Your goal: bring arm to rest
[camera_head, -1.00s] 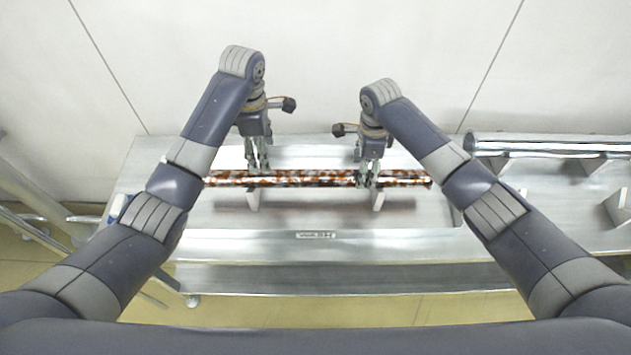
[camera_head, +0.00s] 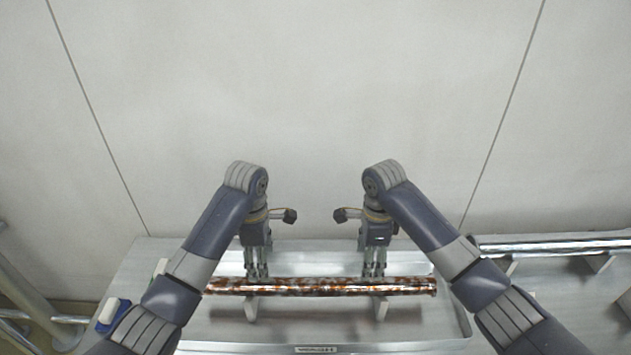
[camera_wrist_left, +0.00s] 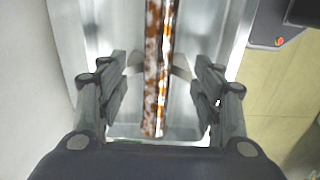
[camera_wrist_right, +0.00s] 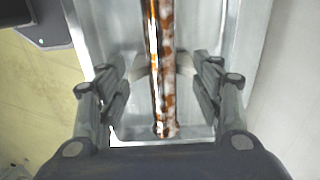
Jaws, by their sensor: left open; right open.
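A shiny tube (camera_head: 310,287) with mottled brown, orange and white colouring lies lengthwise on two small supports in a metal tray (camera_head: 215,335). My left gripper (camera_head: 257,272) is over the left part of the tube and my right gripper (camera_head: 374,270) is over its right part. Both point down. In the left wrist view, the open fingers (camera_wrist_left: 160,95) stand either side of the tube (camera_wrist_left: 157,75), apart from it. The right wrist view shows the same, with open fingers (camera_wrist_right: 162,95) and the tube (camera_wrist_right: 161,75) between them. Neither gripper holds anything.
A plain wall (camera_head: 310,100) rises behind the table. A clear shiny roll (camera_head: 550,246) lies on supports at the right. A blue and white item (camera_head: 112,315) sits at the table's left end.

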